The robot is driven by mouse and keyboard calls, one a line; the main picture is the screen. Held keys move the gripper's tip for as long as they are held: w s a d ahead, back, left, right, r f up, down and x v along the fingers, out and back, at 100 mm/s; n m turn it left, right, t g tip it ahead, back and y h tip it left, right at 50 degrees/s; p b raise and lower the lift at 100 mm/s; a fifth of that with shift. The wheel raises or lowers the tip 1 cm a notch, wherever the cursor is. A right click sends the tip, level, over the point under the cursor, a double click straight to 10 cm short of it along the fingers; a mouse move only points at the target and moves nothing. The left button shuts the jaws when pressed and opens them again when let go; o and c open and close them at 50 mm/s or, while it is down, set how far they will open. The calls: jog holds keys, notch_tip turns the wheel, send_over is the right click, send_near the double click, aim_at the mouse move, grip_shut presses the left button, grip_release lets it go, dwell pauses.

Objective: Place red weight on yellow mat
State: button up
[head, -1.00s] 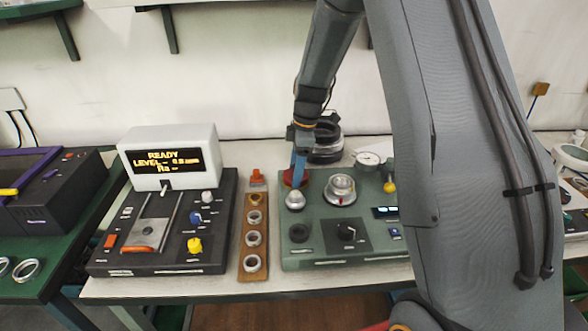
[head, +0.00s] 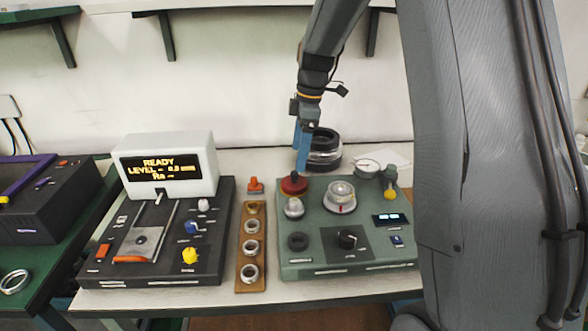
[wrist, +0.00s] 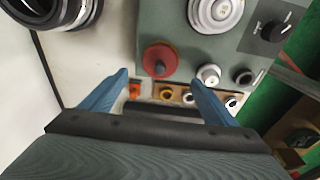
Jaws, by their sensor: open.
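The red weight (head: 294,185) is a round red disc with a dark knob on top. It sits at the back left corner of the green machine (head: 318,256). It also shows in the wrist view (wrist: 160,62), beyond and between my fingertips. My gripper (head: 303,170) is over the back left of that machine, its blue fingers pointing down close by the weight. In the wrist view my gripper (wrist: 159,80) is open, with a finger on each side and nothing held. I cannot make out a yellow mat in either view.
Beside the weight are a silver knob (head: 294,207) and a silver dial (head: 341,194). A black-and-silver ring stack (head: 323,150) stands behind. A wooden ring rack (head: 240,268) and a black machine with a white display (head: 167,165) lie left. An orange piece (head: 255,185) stands behind the rack.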

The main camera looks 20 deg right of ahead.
jog(key=s+f+m, duration=0.1)
jog(key=s+m, duration=0.4)
jog(key=s, duration=0.3)
jog(key=s+a+f+m+h, duration=0.1)
jog(key=s+f+m, duration=0.1)
jog(key=s+m, duration=0.3)
jog(key=s+f+m, duration=0.2)
jog(key=s+m, duration=0.3)
jog(key=s, duration=0.7)
jog(key=shift+s+a+f+h, duration=0.15)
jog(key=shift+s+a+h, duration=0.1)
jog(key=shift+a+h, duration=0.15)
jog(key=shift+s+a+f+m, duration=0.1)
jog(key=shift+s+m, duration=0.2)
jog(key=shift+m, duration=0.1)
